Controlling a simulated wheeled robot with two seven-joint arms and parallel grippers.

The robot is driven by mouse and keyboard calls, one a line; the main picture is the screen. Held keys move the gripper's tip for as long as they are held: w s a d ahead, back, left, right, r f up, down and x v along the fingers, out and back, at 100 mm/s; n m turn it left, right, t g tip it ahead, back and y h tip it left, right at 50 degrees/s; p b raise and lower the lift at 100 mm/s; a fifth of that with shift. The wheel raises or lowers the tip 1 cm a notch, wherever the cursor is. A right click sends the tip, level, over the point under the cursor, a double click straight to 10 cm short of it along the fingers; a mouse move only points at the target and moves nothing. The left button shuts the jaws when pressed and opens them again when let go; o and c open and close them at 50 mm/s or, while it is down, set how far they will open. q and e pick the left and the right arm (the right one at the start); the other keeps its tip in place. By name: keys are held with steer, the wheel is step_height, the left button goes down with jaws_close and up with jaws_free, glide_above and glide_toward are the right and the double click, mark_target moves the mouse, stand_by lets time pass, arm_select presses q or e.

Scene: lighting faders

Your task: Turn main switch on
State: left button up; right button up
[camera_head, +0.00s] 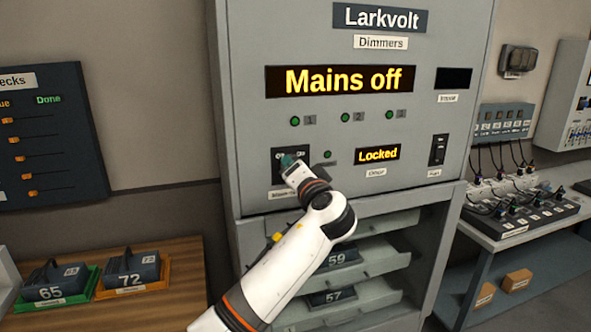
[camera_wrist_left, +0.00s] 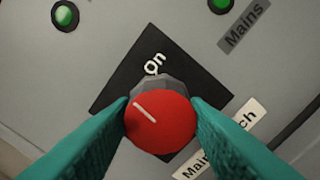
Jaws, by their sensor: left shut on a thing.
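The main switch is a red round knob (camera_wrist_left: 168,128) on a black square plate (camera_wrist_left: 115,80) in the left wrist view. Its white line points to the upper left, while the "On" label (camera_wrist_left: 154,65) lies above the knob, so the line is not in line with it. My left gripper (camera_wrist_left: 161,118) is shut on the knob, a green finger on each side. In the head view my left gripper (camera_head: 288,161) hides the knob on the cabinet front. The cabinet's display (camera_head: 343,80) reads "Mains off". My right gripper is not in view.
Green lamps (camera_head: 345,118) numbered 1 to 3 sit above the switch. A "Locked" display (camera_head: 377,154) and a black rocker switch (camera_head: 438,150) are to its right. Drawers with numbered packs (camera_head: 333,296) are below. A wooden table (camera_head: 180,300) stands left.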

arm_select(q)
steer(key=shift+m+p, duration=1.8)
steer(key=shift+m, duration=2)
steer(key=shift+f, duration=0.1)
steer(key=o, duration=1)
steer(key=shift+c, duration=0.2)
